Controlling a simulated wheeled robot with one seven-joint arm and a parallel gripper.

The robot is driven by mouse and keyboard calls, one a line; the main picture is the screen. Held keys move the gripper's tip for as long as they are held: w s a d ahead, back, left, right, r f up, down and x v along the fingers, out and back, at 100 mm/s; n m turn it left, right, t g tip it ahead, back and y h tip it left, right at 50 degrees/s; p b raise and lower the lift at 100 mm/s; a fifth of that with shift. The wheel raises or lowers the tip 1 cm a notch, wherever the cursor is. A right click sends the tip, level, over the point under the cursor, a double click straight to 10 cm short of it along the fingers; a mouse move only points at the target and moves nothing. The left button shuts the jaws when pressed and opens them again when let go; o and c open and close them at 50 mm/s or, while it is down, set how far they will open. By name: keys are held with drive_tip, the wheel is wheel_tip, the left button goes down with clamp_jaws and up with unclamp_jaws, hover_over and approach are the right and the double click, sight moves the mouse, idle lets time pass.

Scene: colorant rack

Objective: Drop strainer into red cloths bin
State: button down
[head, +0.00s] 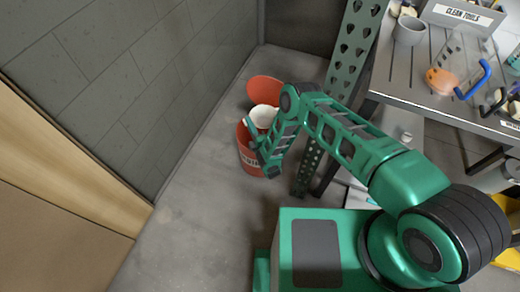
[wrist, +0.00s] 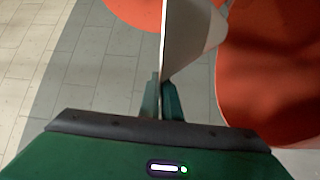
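The strainer (head: 263,116) is a white, cone-like piece. In the head view it shows at the mouth of the red bin (head: 249,158), beside my gripper (head: 252,130). The bin stands on the floor, with partly hidden lettering on its front. In the wrist view the fingers of my gripper (wrist: 161,98) are shut on the thin edge of the strainer (wrist: 190,35), which extends away from them. Red surfaces (wrist: 270,65) fill the right side there. My gripper and arm hide part of the bin. How deep the strainer sits is unclear.
A red round lid (head: 265,91) stands raised behind the bin. A grey block wall (head: 110,90) is at left. A green perforated post (head: 352,50) and a metal bench (head: 420,85) with tools stand at right. The floor (head: 195,185) left of the bin is clear.

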drive_tip(key=shift+s+a+f, duration=0.1)
drive_tip(key=shift+a+f, duration=0.05)
drive_tip(key=shift+f, duration=2.25)
drive_tip(key=c, duration=1.9)
unclamp_jaws()
drive_tip(key=shift+s, duration=0.1)
